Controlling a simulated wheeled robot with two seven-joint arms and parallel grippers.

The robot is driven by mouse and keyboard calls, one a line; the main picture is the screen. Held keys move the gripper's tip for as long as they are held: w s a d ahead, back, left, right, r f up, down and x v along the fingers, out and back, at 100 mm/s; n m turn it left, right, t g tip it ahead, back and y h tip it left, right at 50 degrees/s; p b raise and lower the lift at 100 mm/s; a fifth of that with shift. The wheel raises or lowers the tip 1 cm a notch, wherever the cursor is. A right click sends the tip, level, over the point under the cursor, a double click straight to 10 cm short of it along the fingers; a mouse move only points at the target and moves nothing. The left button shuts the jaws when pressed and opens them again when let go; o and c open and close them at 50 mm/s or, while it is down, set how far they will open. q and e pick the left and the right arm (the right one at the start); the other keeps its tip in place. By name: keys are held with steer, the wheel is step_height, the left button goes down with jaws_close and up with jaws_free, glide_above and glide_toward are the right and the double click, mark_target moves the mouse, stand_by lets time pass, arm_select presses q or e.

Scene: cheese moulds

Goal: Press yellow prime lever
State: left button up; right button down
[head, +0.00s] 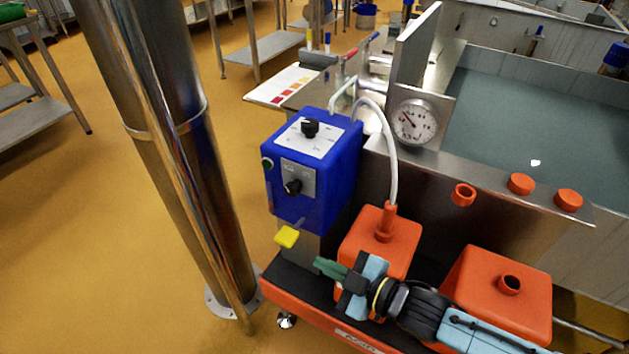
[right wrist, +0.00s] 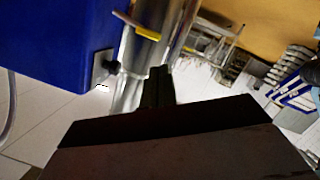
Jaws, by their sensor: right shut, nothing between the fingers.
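The yellow prime lever (head: 287,237) sticks out from the lower front of the blue pump box (head: 312,165). In the right wrist view the lever (right wrist: 146,34) shows near the top, beside the blue box (right wrist: 60,40). My right gripper (head: 322,266) is shut and empty, its fingertips a little to the right of and below the lever in the head view, apart from it. In the right wrist view the closed fingers (right wrist: 158,84) point up toward the lever with a gap between. My left gripper is not in view.
Orange canisters (head: 400,238) (head: 500,290) stand on a low orange-edged cart (head: 320,318) under my right arm. A white hose runs from the box to the nearer canister. A steel column (head: 180,130) stands to the left. A dial gauge (head: 416,122) is on the vat behind.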

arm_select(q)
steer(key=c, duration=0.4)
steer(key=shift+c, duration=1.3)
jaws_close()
arm_select(e)
steer(key=s+d+f+m+g+h, duration=0.2)
steer(key=s+d+f+m+h, duration=0.1)
steer(key=s+d+m+h, duration=0.5)
steer(key=s+d+f+m+g+h, duration=0.35)
steer(key=s+d+m, duration=0.25)
steer(key=d, duration=0.4)
steer(key=s+d+f, duration=0.2)
steer(key=d+f, duration=0.1)
steer(key=f, duration=0.5)
steer(key=s+d+f+g+h, duration=0.1)
steer(key=s+d+f, duration=0.2)
steer(key=f, duration=0.4)
steer(key=s+d+f+m+h, duration=0.1)
steer(key=s+d+f, duration=0.1)
steer(key=f, duration=0.6)
steer(key=shift+s+d+f+g, duration=0.35)
steer(key=shift+s+d, duration=0.05)
steer(key=shift+d, duration=0.1)
